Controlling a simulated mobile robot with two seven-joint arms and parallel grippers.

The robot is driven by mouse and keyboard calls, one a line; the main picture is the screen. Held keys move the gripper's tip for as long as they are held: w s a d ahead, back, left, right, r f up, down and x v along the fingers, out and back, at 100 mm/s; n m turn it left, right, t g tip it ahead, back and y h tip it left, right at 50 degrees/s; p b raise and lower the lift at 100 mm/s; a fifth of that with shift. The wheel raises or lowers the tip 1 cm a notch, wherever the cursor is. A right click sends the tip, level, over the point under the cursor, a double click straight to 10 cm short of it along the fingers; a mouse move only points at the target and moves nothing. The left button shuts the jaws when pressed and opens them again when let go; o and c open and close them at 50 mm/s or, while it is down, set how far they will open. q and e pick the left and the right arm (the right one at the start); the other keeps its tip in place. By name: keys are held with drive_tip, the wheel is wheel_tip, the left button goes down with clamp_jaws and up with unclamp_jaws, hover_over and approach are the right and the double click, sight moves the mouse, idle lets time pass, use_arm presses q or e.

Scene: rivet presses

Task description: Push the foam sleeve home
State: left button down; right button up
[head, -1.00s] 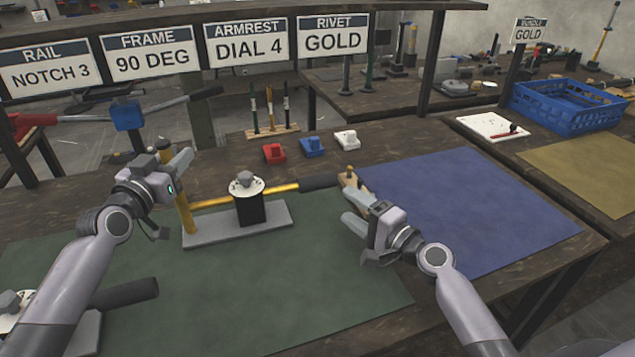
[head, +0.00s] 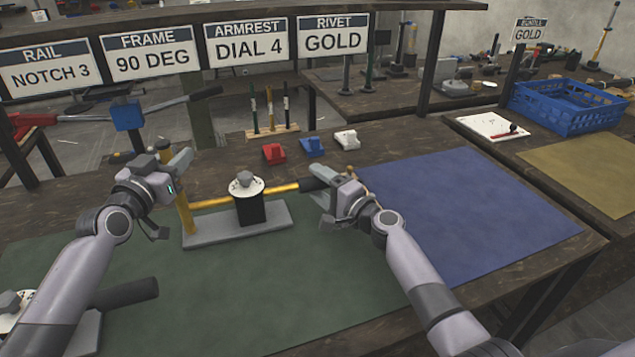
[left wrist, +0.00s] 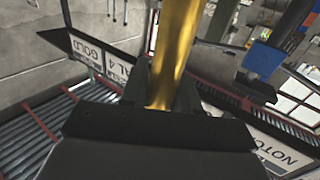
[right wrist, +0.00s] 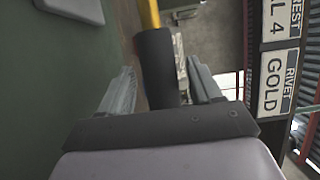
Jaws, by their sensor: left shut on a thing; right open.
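The black foam sleeve (head: 309,184) is on the right end of a gold rod (head: 280,190), part of which is bare to the left of the sleeve. The rod passes a black block with a white dial (head: 248,188) on a grey base. My left gripper (head: 176,165) is shut on the upright gold tube (head: 186,218), which fills its jaws in the left wrist view (left wrist: 178,50). My right gripper (head: 326,188) is open at the sleeve's outer end. In the right wrist view the sleeve (right wrist: 156,60) lies between the spread fingers; contact is unclear.
Red (head: 273,153), blue (head: 312,146) and white (head: 347,139) blocks sit behind the fixture. A second black grip (head: 125,293) lies at the front left. The green mat (head: 300,290) and blue mat (head: 460,210) are mostly clear. A blue crate (head: 570,108) stands at the back right.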

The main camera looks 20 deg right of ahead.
sight(286, 190)
drive_tip(key=shift+w+a, duration=0.2)
drive_tip(key=shift+w, duration=0.25)
clamp_jaws()
drive_tip(key=a, duration=0.7)
drive_tip(key=shift+w+a, duration=0.1)
drive_tip(key=shift+a, duration=0.3)
unclamp_jaws()
drive_tip(key=shift+d, duration=0.1)
drive_tip(key=shift+d, duration=0.1)
